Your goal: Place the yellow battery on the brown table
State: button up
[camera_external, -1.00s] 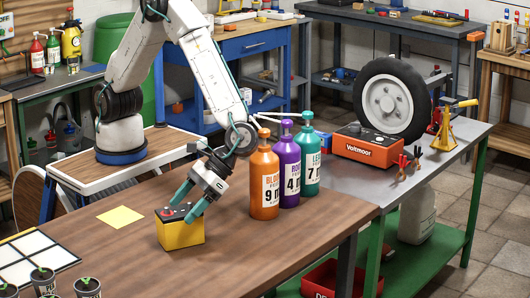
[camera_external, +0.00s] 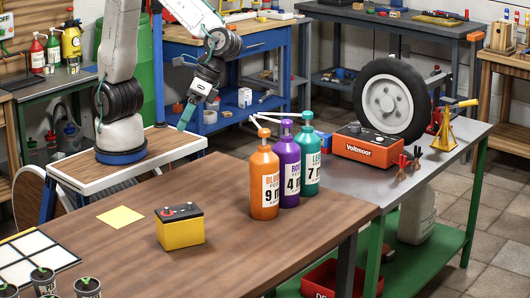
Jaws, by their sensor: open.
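The yellow battery (camera_external: 180,233) has a black top with a red terminal. It stands upright on the brown table (camera_external: 235,235), right of a yellow paper square. My gripper (camera_external: 181,113) is open and empty, raised above and behind the battery, near the far edge of the brown table. Nothing touches the battery.
An orange bottle (camera_external: 263,185), a purple bottle (camera_external: 290,172) and a teal bottle (camera_external: 309,170) stand right of the battery. A yellow square (camera_external: 121,217) lies to its left. Small plant pots (camera_external: 87,288) and a white grid (camera_external: 25,262) are at the front left. The table's front middle is clear.

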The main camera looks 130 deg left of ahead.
jog(key=s+a+r+m+t+y, duration=0.1)
jog(key=s+a+m, duration=0.3)
jog(key=s, duration=0.7)
jog(key=s+a+r+m+t+y, duration=0.1)
jog(key=s+a+m+y, duration=0.3)
jog(key=s, duration=0.8)
jog(key=shift+a+r+t, duration=0.4)
jog(key=shift+a+t, duration=0.05)
jog(key=shift+t, duration=0.45)
